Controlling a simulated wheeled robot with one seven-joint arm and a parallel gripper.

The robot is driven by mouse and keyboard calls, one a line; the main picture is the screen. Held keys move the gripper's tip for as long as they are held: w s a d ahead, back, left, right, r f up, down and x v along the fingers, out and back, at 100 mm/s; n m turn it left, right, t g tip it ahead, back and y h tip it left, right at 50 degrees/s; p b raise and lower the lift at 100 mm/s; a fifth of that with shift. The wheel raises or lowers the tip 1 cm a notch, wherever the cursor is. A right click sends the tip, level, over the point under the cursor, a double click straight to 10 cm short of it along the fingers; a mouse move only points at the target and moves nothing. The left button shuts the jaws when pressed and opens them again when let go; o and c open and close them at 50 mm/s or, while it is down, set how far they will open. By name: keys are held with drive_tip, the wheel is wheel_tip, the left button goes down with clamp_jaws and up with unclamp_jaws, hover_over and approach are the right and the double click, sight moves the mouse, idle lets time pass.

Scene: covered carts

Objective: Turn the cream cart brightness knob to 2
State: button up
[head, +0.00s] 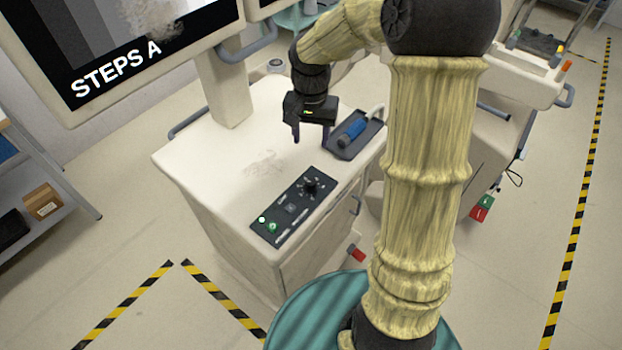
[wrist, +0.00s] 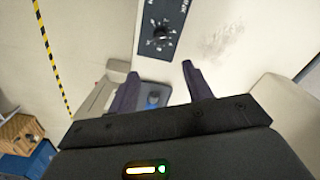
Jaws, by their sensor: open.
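The cream cart (head: 225,165) stands in front of me with a dark control panel (head: 292,210) on its top near the front edge. The black brightness knob (head: 310,187) sits at the far end of that panel, with marks around it too small to read. The knob also shows in the wrist view (wrist: 162,34), beyond the fingertips. My gripper (head: 312,136) is open and empty above the cart top, behind the knob and apart from it. In the wrist view my gripper (wrist: 160,74) has its two dark fingers spread wide.
A dark tray (head: 340,152) with a blue object (head: 352,132) lies on the cart top right of my gripper. A monitor (head: 150,45) on a thick post (head: 223,85) rises at the cart's left. Green and white round controls (head: 269,226) sit at the panel's near end.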

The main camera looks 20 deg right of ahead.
sight(311, 182)
wheel_tip(311, 182, down, 17)
drive_tip(key=shift+f+p, duration=0.1)
drive_tip(key=shift+p, duration=0.95)
drive_tip(key=c, duration=1)
